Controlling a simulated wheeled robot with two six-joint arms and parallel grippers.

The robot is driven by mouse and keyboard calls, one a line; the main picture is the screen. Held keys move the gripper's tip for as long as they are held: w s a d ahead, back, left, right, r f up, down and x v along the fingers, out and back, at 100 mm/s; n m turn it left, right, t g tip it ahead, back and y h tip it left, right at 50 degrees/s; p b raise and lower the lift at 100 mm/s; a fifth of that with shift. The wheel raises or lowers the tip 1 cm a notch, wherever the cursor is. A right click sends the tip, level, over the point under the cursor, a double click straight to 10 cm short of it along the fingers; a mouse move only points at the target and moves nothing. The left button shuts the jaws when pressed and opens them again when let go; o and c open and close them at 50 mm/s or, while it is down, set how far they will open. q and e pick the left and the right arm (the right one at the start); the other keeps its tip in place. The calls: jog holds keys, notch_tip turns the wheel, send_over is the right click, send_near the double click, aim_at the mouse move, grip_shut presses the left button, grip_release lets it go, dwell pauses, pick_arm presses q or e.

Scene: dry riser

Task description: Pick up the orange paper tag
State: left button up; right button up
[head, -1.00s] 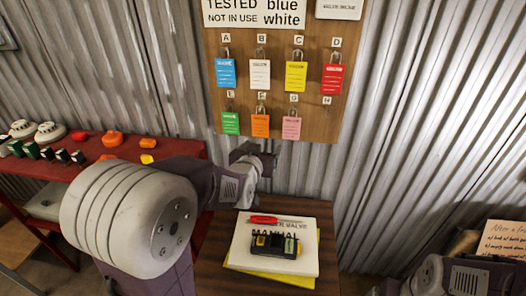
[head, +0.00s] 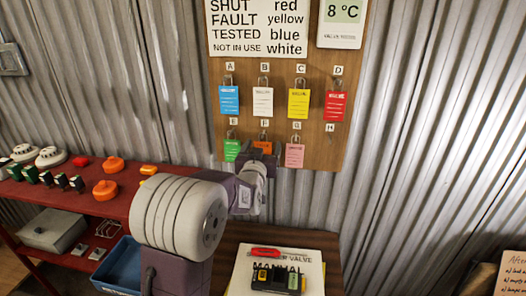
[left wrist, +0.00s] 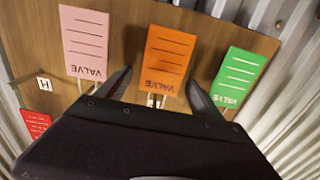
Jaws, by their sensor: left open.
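The orange paper tag (head: 262,147) hangs at position F in the lower row of the wooden board. My left gripper (head: 258,160) is just in front of it and hides its lower part in the head view. In the left wrist view the orange tag (left wrist: 168,58) appears upside down, with lines and the word VALVE. There my left gripper (left wrist: 157,82) is open, one finger on each side of the tag's hook end, with nothing held. Whether it touches the tag cannot be told. My right gripper is out of view.
A green tag (left wrist: 240,78) and a pink tag (left wrist: 84,42) hang close on either side. Blue (head: 229,99), white (head: 262,101), yellow (head: 299,103) and red (head: 335,105) tags hang above. A small table below bears a manual (head: 245,262).

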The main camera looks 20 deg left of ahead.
pick_arm(q)
jog(key=shift+w+a+f, duration=0.1)
jog(key=shift+w, duration=0.3)
jog(key=shift+s, duration=0.1)
jog(key=c, duration=1.4)
jog(key=shift+r, duration=0.2)
